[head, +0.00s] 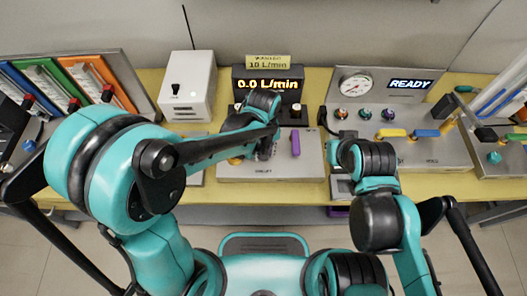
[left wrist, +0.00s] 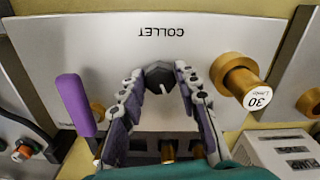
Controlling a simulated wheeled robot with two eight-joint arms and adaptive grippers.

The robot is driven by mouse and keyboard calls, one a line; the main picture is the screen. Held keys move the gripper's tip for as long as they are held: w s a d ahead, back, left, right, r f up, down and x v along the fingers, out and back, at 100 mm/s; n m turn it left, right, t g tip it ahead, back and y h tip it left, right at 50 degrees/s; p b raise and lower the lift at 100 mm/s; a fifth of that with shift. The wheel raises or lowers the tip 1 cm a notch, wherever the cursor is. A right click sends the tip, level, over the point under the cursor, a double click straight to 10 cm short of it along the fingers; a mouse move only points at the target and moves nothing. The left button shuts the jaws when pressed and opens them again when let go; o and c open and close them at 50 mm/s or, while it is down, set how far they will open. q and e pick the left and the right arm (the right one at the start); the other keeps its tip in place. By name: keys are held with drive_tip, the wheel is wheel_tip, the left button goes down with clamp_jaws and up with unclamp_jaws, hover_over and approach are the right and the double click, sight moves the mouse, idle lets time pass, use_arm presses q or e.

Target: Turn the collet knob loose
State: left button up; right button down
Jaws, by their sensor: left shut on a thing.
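The collet knob (left wrist: 158,75) is a dark, faceted knob with a white mark line. It sits on a light panel (left wrist: 215,35) labelled COLLET, which reads upside down in the left wrist view. My left gripper (left wrist: 157,82) has its two grey and purple fingers on either side of the knob, closed on it. In the head view my left gripper (head: 263,148) is over the COLLET panel (head: 265,172), and my arm hides the knob. My right arm ends over the bench right of that panel; its fingers cannot be made out.
A purple lever (head: 295,143) stands right of my left gripper. A brass knob marked 30 (left wrist: 238,78) is on the same panel. Behind is a display (head: 268,84) reading 0.0 L/min. A READY panel (head: 376,84) with a gauge stands to the right, a white box (head: 188,85) to the left.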

use_arm(q)
drive_tip(key=n, duration=1.2)
drive_tip(key=shift+w+d+n, duration=0.1)
drive_tip(key=shift+n, duration=0.2)
idle(0.4)
drive_tip(key=o, duration=1.2)
drive_tip(key=shift+c, duration=0.2)
wheel_tip(320, 180, up, 12)
